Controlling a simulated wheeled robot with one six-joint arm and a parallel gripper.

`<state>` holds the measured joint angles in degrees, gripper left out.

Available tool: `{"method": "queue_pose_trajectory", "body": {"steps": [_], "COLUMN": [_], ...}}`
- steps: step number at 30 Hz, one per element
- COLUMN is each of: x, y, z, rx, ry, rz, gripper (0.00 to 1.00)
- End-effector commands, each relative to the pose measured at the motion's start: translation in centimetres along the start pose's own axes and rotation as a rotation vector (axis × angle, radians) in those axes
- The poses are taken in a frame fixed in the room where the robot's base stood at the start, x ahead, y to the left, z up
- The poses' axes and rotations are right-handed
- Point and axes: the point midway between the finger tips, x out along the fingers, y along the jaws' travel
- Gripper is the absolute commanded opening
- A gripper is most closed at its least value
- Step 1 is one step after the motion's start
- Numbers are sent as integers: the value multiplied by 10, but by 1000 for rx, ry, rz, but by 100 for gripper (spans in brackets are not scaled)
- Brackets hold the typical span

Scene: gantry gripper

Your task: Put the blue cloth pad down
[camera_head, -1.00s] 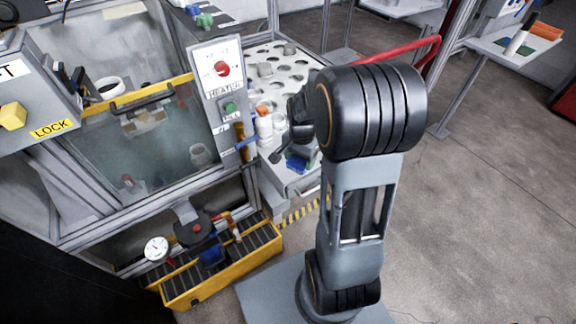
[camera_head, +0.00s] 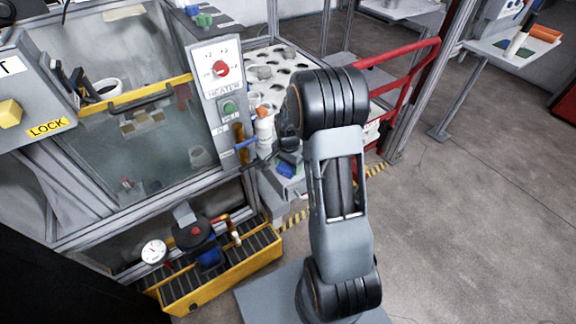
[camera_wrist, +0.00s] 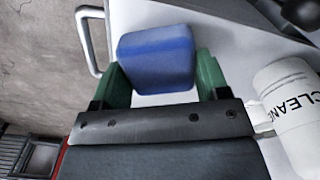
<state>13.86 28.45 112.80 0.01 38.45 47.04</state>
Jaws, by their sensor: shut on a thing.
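The blue cloth pad (camera_wrist: 157,60) is a soft block between the two green fingers of my gripper (camera_wrist: 158,80) in the wrist view. My gripper is shut on it. A pale, flat surface (camera_wrist: 220,30) shows behind the pad; I cannot tell whether the pad touches it. My wrist and arm partly hide the gripper there.
A white bottle marked CLEAN (camera_wrist: 292,108) stands close to the right finger; it also shows in the head view (camera_head: 264,131). A metal handle (camera_wrist: 92,40) is at the left. A perforated white tray (camera_head: 287,60) lies behind. A red rail (camera_head: 405,75) stands to the right.

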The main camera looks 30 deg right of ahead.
Motion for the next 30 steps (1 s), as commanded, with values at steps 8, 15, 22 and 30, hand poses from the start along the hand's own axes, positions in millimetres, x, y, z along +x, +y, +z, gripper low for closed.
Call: {"method": "queue_pose_trajectory", "body": {"steps": [8,15,22,30], "x": [6,4,9,-40], "y": [2,2,2,-1], "z": [2,1,1,0], "rx": [0,0,0,0], "ry": [-6,-5,-4,0], "rz": [7,5,5,0], "gripper": [79,94,94,94]}}
